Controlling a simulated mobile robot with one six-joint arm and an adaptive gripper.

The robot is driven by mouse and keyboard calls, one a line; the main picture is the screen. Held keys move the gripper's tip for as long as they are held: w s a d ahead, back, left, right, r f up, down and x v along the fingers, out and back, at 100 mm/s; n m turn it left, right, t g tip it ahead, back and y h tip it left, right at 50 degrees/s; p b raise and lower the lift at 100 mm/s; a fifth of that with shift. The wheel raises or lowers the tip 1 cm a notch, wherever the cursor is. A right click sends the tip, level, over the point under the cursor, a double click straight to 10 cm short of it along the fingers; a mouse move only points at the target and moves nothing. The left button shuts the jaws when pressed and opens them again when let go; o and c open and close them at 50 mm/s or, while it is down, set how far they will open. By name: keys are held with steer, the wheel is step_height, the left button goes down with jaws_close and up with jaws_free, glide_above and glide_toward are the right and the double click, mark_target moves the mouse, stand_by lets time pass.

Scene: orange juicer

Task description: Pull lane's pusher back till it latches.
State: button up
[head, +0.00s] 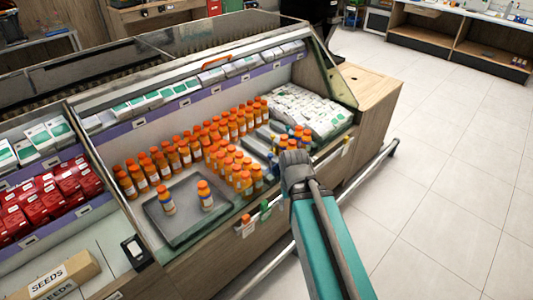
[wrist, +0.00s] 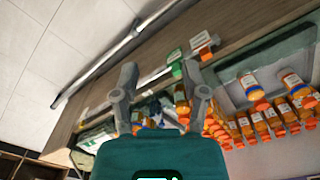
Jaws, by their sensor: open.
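My gripper (head: 294,157) reaches over the front edge of the case at the right end of the bottle rows. In the wrist view my gripper (wrist: 164,86) has its two fingers spread, with nothing held. A small dark blue part (wrist: 157,106), possibly the pusher, shows between the fingers there; I cannot tell whether they touch it. Blue parts (head: 275,163) also show just left of my gripper in the head view. A grey lane (head: 262,143) lies behind them, beside orange juice bottles (head: 221,136). My gripper and arm hide part of the lane's front.
A grey tray (head: 185,232) with two bottles stands at the left front. White packs (head: 305,108) fill the right end. Orange and green tags (head: 247,225) hang on the front edge, and a metal rail (head: 262,272) runs low before the case. The floor (head: 440,165) is clear.

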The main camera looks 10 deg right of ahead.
steer(key=shift+d, duration=0.2)
steer(key=shift+o, duration=1.3)
steer(key=shift+w, duration=0.2)
steer(key=m+b, duration=0.5)
steer(key=m, duration=0.2)
glide_above(270, 155)
steer(key=f, duration=0.4)
steer(key=shift+w+d+f, duration=0.1)
steer(key=shift+w+f, duration=0.1)
steer(key=shift+f, duration=0.2)
steer(key=shift+f+n, duration=0.1)
steer(key=shift+n, duration=0.2)
step_height(270, 155, down, 14)
steer(key=b, duration=1.3)
steer(key=shift+r, duration=0.25)
steer(key=shift+s, duration=0.1)
jaws_close()
